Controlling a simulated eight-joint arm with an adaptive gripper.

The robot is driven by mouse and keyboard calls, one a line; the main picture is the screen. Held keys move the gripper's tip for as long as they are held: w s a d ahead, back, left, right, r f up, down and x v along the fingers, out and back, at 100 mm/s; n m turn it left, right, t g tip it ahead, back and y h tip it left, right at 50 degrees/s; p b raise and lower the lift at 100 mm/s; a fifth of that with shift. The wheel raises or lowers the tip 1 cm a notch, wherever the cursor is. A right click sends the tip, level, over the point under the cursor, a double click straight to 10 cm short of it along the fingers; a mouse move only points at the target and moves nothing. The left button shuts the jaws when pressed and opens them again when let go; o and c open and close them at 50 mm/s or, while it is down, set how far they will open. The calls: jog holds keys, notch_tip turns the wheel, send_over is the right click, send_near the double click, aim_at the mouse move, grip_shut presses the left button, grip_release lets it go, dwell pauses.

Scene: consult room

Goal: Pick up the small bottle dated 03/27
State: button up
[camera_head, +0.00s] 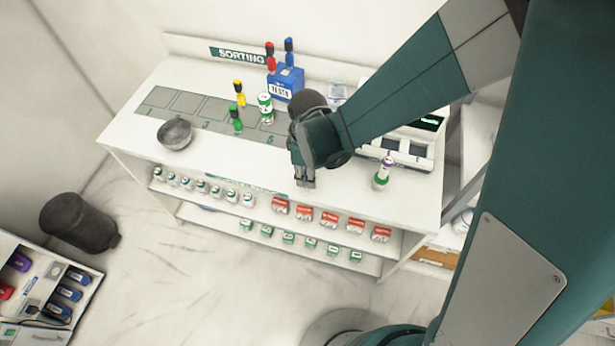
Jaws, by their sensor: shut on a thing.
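My gripper (305,183) is at the front edge of the white sorting table, fingers pointing down. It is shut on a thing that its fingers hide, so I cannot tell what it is. A row of small white bottles (201,187) stands on the upper shelf below the table top, to the left of my gripper. A white and green bottle (265,108) stands on the table top. A small bottle with a purple top and green base (382,172) stands at the right. No date is readable on any bottle.
The table (232,160) also holds a metal bowl (175,133), a blue box (286,84), yellow (239,90) and green (236,122) droppers, and a device (408,148) at the right. Red-and-white boxes (328,220) fill the shelf's right part. Open table top lies left of my gripper.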

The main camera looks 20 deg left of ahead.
jog(key=shift+r+p, duration=0.4)
jog(key=shift+r, duration=3.95)
jog(key=shift+a, duration=0.1)
